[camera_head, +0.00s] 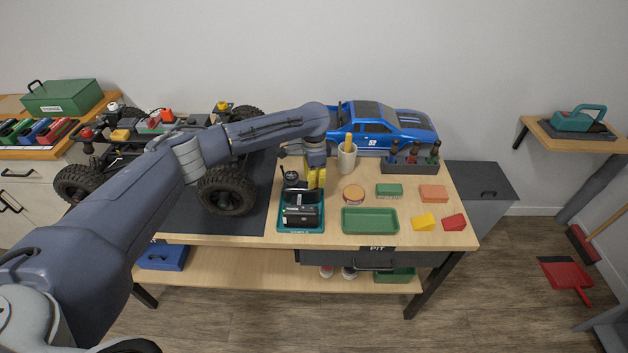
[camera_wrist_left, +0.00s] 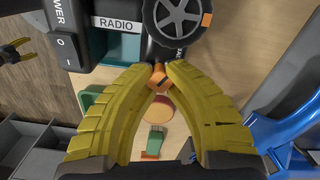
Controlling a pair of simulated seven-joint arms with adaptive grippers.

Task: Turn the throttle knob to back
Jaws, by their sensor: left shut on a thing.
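The black radio transmitter (camera_head: 302,212) stands in a teal tray (camera_head: 283,226) on the workbench. In the left wrist view its RADIO label (camera_wrist_left: 118,24), a switch marked O and I, and a round black wheel (camera_wrist_left: 178,20) show. My left gripper (camera_head: 316,184) reaches down at the transmitter's back right. In the left wrist view its yellow fingers (camera_wrist_left: 160,72) are closed at the tips on a small orange knob (camera_wrist_left: 159,82) beside the wheel. The fingertips partly hide the knob. My right gripper (camera_wrist_left: 22,50) shows small at the left wrist view's edge, its yellow fingers apart.
A green tray (camera_head: 370,221), a round tin (camera_head: 353,193) and coloured blocks lie right of the transmitter. A cup (camera_head: 347,160), a blue truck (camera_head: 378,128) and a tool rack (camera_head: 410,165) stand behind. The crawler chassis (camera_head: 228,190) stands left, partly behind my left arm.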

